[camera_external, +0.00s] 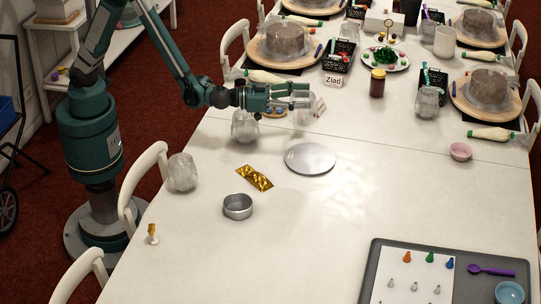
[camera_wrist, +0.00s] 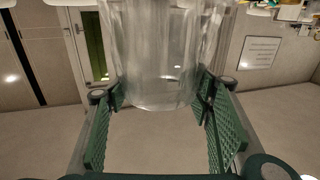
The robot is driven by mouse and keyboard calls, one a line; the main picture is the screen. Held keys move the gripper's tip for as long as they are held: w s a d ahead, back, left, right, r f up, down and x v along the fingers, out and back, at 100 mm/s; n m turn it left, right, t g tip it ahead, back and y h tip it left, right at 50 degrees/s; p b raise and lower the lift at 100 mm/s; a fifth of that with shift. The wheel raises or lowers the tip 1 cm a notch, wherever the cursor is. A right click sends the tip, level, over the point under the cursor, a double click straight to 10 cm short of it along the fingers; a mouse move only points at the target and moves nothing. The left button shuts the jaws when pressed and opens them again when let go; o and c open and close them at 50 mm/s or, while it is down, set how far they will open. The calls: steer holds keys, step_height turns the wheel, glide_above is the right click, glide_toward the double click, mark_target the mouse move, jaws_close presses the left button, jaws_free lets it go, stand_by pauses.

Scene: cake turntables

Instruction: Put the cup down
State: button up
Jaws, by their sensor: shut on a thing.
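My gripper (camera_external: 290,97) reaches out level above the far-left part of the table. In the wrist view, my gripper (camera_wrist: 160,98) has its green padded fingers on both sides of a clear cup (camera_wrist: 165,55), shut on it. In the external view, the fingers partly hide this cup (camera_external: 303,113), and its gap from the table is hard to judge. A similar clear cup (camera_external: 245,126) stands on the table below my wrist. Another clear cup (camera_external: 183,172) stands at the left table edge.
A round silver board (camera_external: 311,158), a gold packet (camera_external: 254,178) and a metal ring tin (camera_external: 238,207) lie nearby. Cakes on turntables (camera_external: 284,61), a dark jar (camera_external: 377,83) and a name card (camera_external: 334,80) stand farther back. The table (camera_external: 340,215) is clear at its centre front.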

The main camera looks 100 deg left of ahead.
mark_target(300, 121)
steer(key=shift+s+a+n+g+y, duration=0.2)
steer(key=shift+s+a+n+y, duration=0.15)
steer(key=shift+y, duration=0.25)
steer(key=shift+s+a+n+g+y, duration=0.2)
steer(key=shift+n+y, duration=0.15)
steer(key=shift+y, duration=0.25)
steer(key=shift+f, duration=2.6)
steer(key=shift+f+b, duration=0.85)
steer(key=shift+f, duration=2.2)
steer(key=shift+f+b, duration=0.55)
steer(key=shift+f, duration=1.5)
steer(key=o, duration=1.3)
